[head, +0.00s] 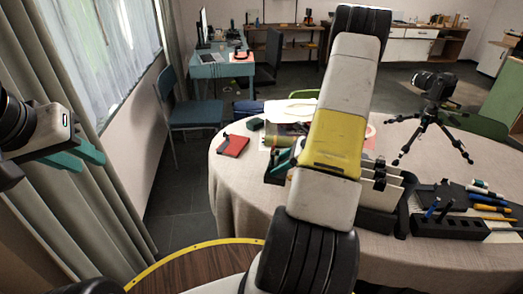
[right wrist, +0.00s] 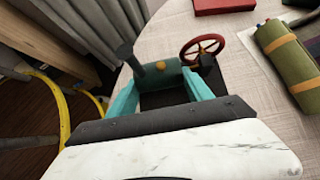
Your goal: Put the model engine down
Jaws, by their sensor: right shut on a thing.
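The model engine (right wrist: 162,74) shows in the right wrist view, with a dark chimney, a teal boiler, a yellow-orange knob, a dark base and a red spoked wheel (right wrist: 202,46). My right gripper (right wrist: 158,92) is shut on it, with one teal finger on each side. The engine is over the near left edge of the cloth-covered table (head: 232,190); I cannot tell whether its base touches the cloth. In the head view my right arm hides most of the engine and gripper. My left gripper (head: 82,156) is empty and open at the far left, away from the table.
A red book (head: 233,145) lies near the table's left edge. An olive roll with tan straps (right wrist: 287,55) lies right of the engine. A file rack (head: 378,212), a black pen holder (head: 447,224) and a camera on a tripod (head: 432,88) stand further right.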

